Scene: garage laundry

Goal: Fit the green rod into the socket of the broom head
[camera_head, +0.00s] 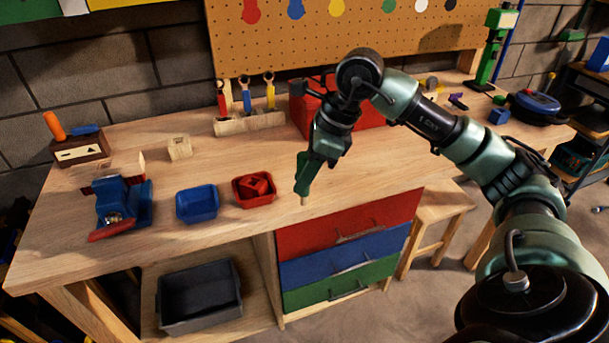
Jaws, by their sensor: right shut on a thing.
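My right gripper (307,172) points down above the front edge of the workbench, just right of the red tray. It is shut on a thin thing that is mostly hidden between its green fingers. Only a short pale tip (303,201) shows below them. I cannot tell whether this is the green rod. I do not make out a broom head with a socket anywhere in view. My left gripper is not in view.
On the workbench (130,235) stand a blue vise (137,205), a blue tray (197,203), a red tray (242,203) with red pieces, a small wooden block (180,148), a tool rack (248,124) and a red box (315,108). A stool (440,208) stands right of the drawers.

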